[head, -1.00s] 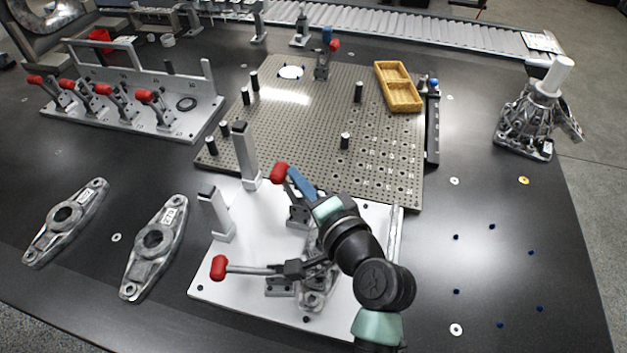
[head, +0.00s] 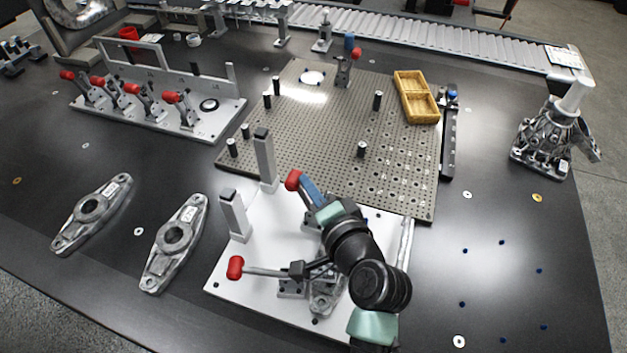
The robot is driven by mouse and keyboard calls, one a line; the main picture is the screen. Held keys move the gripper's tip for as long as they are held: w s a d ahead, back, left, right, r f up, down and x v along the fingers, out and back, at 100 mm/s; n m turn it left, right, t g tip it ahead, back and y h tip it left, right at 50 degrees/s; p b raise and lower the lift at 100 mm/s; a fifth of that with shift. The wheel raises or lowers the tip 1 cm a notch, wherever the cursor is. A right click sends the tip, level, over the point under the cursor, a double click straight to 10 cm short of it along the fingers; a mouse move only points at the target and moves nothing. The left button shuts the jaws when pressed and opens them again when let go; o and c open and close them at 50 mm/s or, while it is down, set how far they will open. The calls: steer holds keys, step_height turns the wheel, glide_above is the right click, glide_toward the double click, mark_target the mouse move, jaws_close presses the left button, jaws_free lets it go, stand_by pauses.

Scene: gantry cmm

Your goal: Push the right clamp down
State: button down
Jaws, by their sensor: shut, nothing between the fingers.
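A white fixture plate (head: 225,285) at the front middle carries two toggle clamps with red grips. The farther clamp, which I take as the right clamp, shows its red grip (head: 293,180); its lever and base are partly hidden by my arm. My gripper (head: 305,186) is shut and empty, its blue end right beside this red grip; I cannot tell whether they touch. The nearer clamp (head: 292,272) has its lever lying nearly flat, its red grip (head: 235,267) pointing left. A metal part (head: 325,298) sits on the plate, partly hidden under my arm.
Two grey posts (head: 265,160) stand on the plate left of my gripper. Two loose metal parts (head: 172,237) lie to the left. A perforated plate (head: 330,130) with pins and a yellow tray (head: 404,97) lies behind. A clamp rack (head: 200,125) stands back left. The right table is mostly clear.

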steer(key=p, duration=0.1)
steer(key=a+p, duration=0.1)
steer(key=p, duration=0.1)
steer(key=a+r+n+g+h+p, duration=0.1)
steer(key=shift+w+p, duration=0.25)
steer(key=shift+p, duration=0.05)
steer(key=p, duration=0.1)
steer(key=a+n+h+p, duration=0.1)
steer(key=p, duration=0.1)
steer(key=shift+w+a+f+g, duration=0.15)
steer(key=shift+w+a+g, duration=0.1)
steer(key=shift+g, duration=0.15)
steer(key=w+a+f+n+g+h+p, duration=0.1)
steer(key=a+f+n+g+h+p, duration=0.1)
steer(key=a+f+h+p, duration=0.1)
steer(key=shift+w+a+f+n+h, duration=0.35)
steer(key=shift+a+f+h, duration=0.45)
steer(key=shift+f, duration=0.3)
steer(key=shift+s+a+f, duration=0.1)
step_height(320, 180, up, 11)
steer(key=p, duration=0.4)
glide_above(291, 184)
steer(key=s+a, duration=0.5)
steer(key=s, duration=0.1)
steer(key=shift+w, duration=0.15)
